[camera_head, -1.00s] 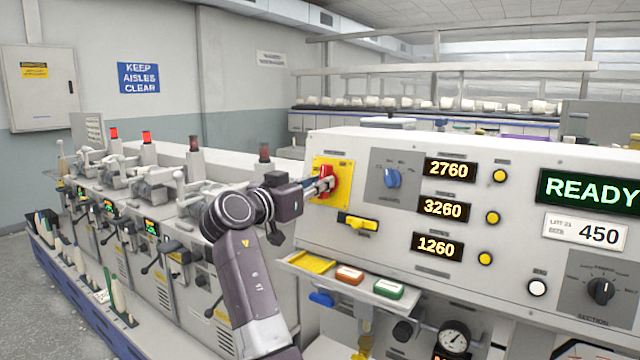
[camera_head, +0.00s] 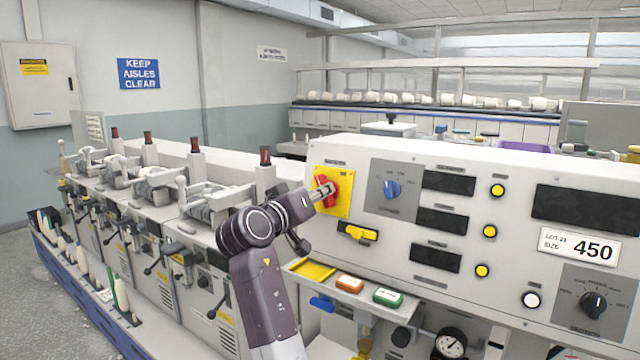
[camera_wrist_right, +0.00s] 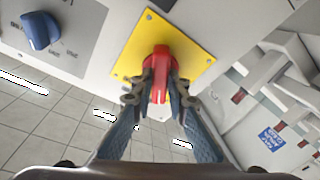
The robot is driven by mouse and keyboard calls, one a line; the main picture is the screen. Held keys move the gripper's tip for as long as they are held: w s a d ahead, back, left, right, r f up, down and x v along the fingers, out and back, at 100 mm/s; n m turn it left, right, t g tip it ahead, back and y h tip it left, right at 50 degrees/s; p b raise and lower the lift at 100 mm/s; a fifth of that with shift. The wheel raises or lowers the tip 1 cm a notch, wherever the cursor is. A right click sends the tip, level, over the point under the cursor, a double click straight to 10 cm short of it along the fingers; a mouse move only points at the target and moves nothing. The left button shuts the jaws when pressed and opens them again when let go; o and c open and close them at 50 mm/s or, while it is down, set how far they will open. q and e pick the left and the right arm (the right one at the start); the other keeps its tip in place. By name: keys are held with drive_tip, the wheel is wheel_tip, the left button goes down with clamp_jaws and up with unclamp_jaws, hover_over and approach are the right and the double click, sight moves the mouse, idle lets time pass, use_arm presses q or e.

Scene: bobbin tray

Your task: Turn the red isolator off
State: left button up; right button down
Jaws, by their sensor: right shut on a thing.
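The red isolator (camera_head: 325,190) is a red rotary handle on a square yellow plate (camera_head: 345,189) at the left end of the control panel. My right gripper (camera_head: 328,192) is at the handle, its fingers on it. In the right wrist view the red handle (camera_wrist_right: 159,62) stands between the two fingers of my right gripper (camera_wrist_right: 160,90), which close on both sides of it. In the head view the fingers partly hide the handle. The panel's displays, such as the top one (camera_head: 449,183), are dark. My left gripper is not in view.
A blue knob (camera_head: 392,189) is right of the yellow plate, and a yellow handle (camera_head: 357,234) is below it. A shelf with a yellow tray (camera_head: 312,270) and labelled blocks juts out under the panel. Winding units with dark red lamps (camera_head: 265,156) line the left.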

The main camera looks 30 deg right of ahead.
drive_tip(key=n+y+p, duration=0.1)
drive_tip(key=n+p, duration=0.3)
drive_tip(key=p, duration=0.1)
drive_tip(key=n+y+p, duration=0.1)
drive_tip(key=n+p, duration=0.3)
drive_tip(key=p, duration=0.2)
drive_tip(key=r+n+y+p, duration=0.1)
drive_tip(key=n+p, duration=0.3)
drive_tip(key=p, duration=0.2)
drive_tip(key=shift+s+d, duration=0.1)
drive_tip(key=shift+d, duration=0.05)
drive_tip(key=shift+f+n+p, duration=0.25)
drive_tip(key=shift+n+p, duration=0.15)
drive_tip(key=shift+p, duration=0.35)
drive_tip(key=c, duration=2.2)
unclamp_jaws()
drive_tip(key=shift+c, duration=0.2)
drive_tip(key=o, duration=0.4)
drive_tip(key=shift+d+f, duration=0.15)
drive_tip(key=shift+c, duration=0.2)
drive_tip(key=v, duration=1.2)
